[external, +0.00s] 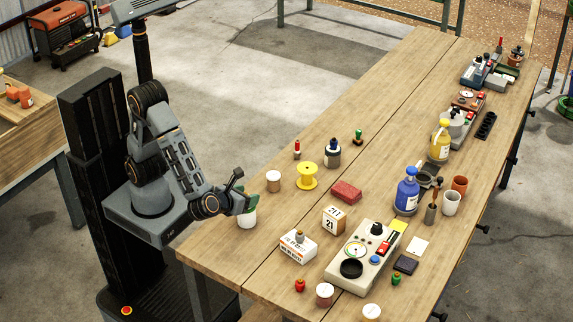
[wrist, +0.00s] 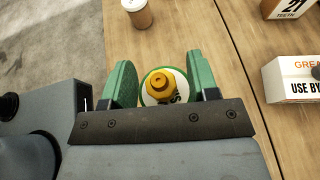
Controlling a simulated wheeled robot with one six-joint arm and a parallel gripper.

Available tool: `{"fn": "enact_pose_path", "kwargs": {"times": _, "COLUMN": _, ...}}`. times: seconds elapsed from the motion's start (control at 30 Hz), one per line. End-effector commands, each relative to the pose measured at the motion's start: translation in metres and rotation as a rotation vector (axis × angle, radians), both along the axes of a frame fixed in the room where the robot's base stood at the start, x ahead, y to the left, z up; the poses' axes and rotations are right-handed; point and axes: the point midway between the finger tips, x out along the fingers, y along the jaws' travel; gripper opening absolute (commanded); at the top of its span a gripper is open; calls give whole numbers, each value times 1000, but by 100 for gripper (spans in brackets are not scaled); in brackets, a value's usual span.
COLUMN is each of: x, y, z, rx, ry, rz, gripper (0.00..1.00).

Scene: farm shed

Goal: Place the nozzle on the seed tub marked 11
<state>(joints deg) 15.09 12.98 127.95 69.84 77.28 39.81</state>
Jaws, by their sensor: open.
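My gripper (external: 238,203) is low over the near left part of the bench. In the wrist view its two green fingers (wrist: 157,88) are apart. Between them is an orange-yellow nozzle-like piece (wrist: 158,80), seen from above. It appears to sit on a round white top with a green rim (wrist: 149,99), with partly hidden dark lettering. In the external view a white tub (external: 247,219) shows under the gripper, its top mostly hidden. Other small tubs stand at the back (external: 273,182) and near the front (external: 325,294). I cannot read the number 11 on any of them.
A yellow spool (external: 307,176), a block marked 21 (external: 334,220) and a white-and-orange box (external: 298,246) stand to the right of my gripper. A control panel (external: 362,258) and a blue bottle (external: 407,191) are further right. Bare wood lies between the tub and the box.

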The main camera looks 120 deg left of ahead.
Motion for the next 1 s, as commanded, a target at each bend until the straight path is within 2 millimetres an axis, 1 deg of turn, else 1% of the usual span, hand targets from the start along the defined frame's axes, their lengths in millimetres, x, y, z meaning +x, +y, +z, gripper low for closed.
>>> {"fn": "enact_pose_path", "kwargs": {"times": 0.1, "x": 0, "y": 0, "z": 6, "rx": 0, "ry": -1, "rz": 0, "gripper": 54}}
{"fn": "enact_pose_path", "kwargs": {"times": 0.17, "x": 0, "y": -7, "z": 7, "rx": 1, "ry": -2, "rz": -2, "gripper": 54}}
{"fn": "enact_pose_path", "kwargs": {"times": 0.27, "x": -2, "y": -22, "z": 13, "rx": 1, "ry": -3, "rz": -5, "gripper": 54}}
{"fn": "enact_pose_path", "kwargs": {"times": 0.5, "x": -8, "y": -66, "z": 31, "rx": 0, "ry": -3, "rz": -4, "gripper": 54}}
{"fn": "enact_pose_path", "kwargs": {"times": 0.6, "x": -10, "y": -81, "z": 37, "rx": 0, "ry": -3, "rz": -4, "gripper": 54}}
{"fn": "enact_pose_path", "kwargs": {"times": 0.73, "x": -12, "y": -96, "z": 44, "rx": 0, "ry": -1, "rz": -3, "gripper": 54}}
{"fn": "enact_pose_path", "kwargs": {"times": 0.8, "x": -13, "y": -102, "z": 46, "rx": 0, "ry": -1, "rz": -2, "gripper": 54}}
{"fn": "enact_pose_path", "kwargs": {"times": 0.87, "x": -15, "y": -104, "z": 47, "rx": -12, "ry": -6, "rz": 8, "gripper": 54}}
{"fn": "enact_pose_path", "kwargs": {"times": 0.93, "x": -22, "y": -98, "z": 48, "rx": -67, "ry": -36, "rz": 52, "gripper": 54}}
{"fn": "enact_pose_path", "kwargs": {"times": 1.0, "x": -35, "y": -86, "z": 45, "rx": -180, "ry": -101, "rz": 144, "gripper": 54}}
